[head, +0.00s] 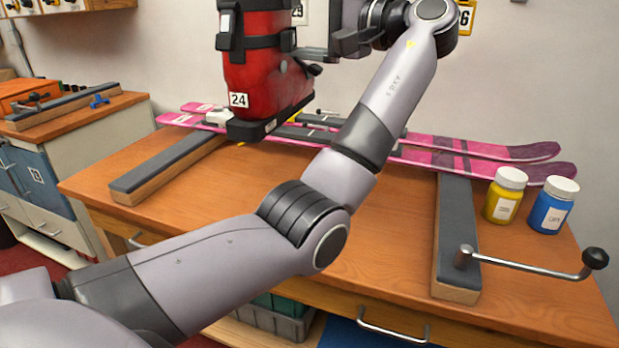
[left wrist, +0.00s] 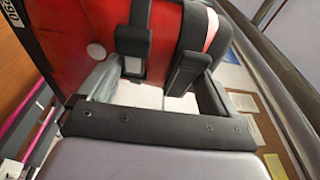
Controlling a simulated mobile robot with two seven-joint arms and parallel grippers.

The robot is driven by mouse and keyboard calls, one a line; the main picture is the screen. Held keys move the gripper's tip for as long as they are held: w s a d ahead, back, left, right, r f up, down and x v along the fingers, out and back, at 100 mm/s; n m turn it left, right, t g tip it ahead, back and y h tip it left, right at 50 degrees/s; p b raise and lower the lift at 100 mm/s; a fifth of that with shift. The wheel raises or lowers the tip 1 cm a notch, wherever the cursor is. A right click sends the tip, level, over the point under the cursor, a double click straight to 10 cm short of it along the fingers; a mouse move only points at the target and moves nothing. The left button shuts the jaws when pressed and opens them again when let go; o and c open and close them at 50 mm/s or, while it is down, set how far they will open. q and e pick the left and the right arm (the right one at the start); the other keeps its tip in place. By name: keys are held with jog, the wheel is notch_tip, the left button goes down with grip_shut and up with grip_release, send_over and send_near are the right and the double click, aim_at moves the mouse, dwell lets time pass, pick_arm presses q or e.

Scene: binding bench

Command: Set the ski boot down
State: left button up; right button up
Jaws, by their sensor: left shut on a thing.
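The red ski boot (head: 262,72), with black straps, a black sole and a white "24" label, is upright at the back of the wooden bench (head: 375,235). It overlaps the pink skis (head: 480,157) in the head view; I cannot tell whether its sole touches anything. My left gripper (head: 314,54) is shut on the boot from its right side. The boot (left wrist: 75,40) fills the upper part of the left wrist view, close to the gripper. My right gripper is out of view.
Two padded supports, left (head: 165,172) and right (head: 456,230), run across the bench. A yellow jar (head: 504,200) and a blue jar (head: 551,212) stand at the right. A crank handle (head: 530,265) sticks out at the front right. The bench middle looks bare around my arm.

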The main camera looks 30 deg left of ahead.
pick_arm(q)
jog(key=shift+d+r, duration=0.15)
jog(key=shift+d, duration=0.25)
notch_tip(320, 180, down, 20)
jog(key=b, duration=0.2)
dwell(0.4)
jog(key=o, duration=1.7)
jog(key=shift+f, duration=0.25)
jog(key=shift+o, duration=0.2)
jog(key=shift+r, duration=0.1)
jog(key=d, duration=0.7)
jog(key=shift+w+d, duration=0.2)
jog(key=shift+d, duration=0.1)
